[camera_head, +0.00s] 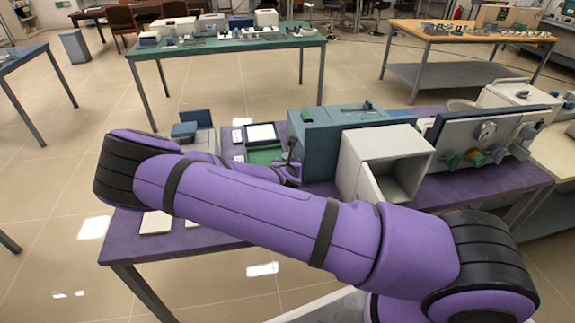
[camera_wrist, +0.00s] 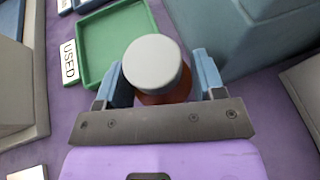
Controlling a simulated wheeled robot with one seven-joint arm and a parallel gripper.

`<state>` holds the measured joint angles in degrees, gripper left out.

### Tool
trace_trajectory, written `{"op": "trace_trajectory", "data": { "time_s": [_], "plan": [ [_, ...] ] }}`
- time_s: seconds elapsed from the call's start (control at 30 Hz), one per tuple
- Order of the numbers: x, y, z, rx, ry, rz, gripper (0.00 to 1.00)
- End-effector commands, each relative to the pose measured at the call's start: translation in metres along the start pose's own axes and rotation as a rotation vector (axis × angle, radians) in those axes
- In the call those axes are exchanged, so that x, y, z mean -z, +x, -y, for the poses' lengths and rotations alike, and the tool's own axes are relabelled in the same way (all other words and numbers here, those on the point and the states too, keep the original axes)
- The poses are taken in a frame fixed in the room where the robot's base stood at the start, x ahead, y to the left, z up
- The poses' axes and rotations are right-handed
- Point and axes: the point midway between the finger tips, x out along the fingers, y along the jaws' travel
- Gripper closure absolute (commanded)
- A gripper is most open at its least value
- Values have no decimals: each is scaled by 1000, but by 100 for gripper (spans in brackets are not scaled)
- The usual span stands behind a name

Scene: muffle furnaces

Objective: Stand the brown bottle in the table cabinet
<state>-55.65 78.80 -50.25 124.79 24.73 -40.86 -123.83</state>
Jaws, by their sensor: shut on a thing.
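The brown bottle (camera_wrist: 160,98) is between the two blue fingers of my gripper (camera_wrist: 160,88) in the wrist view. Its round pale grey cap faces the camera and hides most of the brown body. My gripper is shut on the bottle, beside a green tray. In the head view my purple arm hides the bottle and most of the gripper. A pale grey box-shaped cabinet (camera_head: 352,165) stands on the purple table, right of the gripper. Its front looks open, with a door panel swung forward; my arm hides its lower part.
A blue-grey box (camera_head: 316,140) stands between the gripper and the cabinet. A panel with a round dial (camera_head: 485,131) stands right of the cabinet.

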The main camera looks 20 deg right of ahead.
Motion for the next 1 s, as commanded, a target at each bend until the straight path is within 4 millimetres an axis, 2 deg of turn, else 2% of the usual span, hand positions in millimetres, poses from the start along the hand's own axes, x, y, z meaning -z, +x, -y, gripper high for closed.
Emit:
{"op": "trace_trajectory", "data": {
  "time_s": [0.37, 0.4, 0.8, 1.0],
  "plan": [
    [4, 2, 0, -1, -1, 1, 75],
    [3, 2, 0, -1, -1, 1, 28],
    [1, -1, 0, -1, 0, 1, 27],
    [1, -30, -2, -3, -2, 1, 27]
  ]
}}
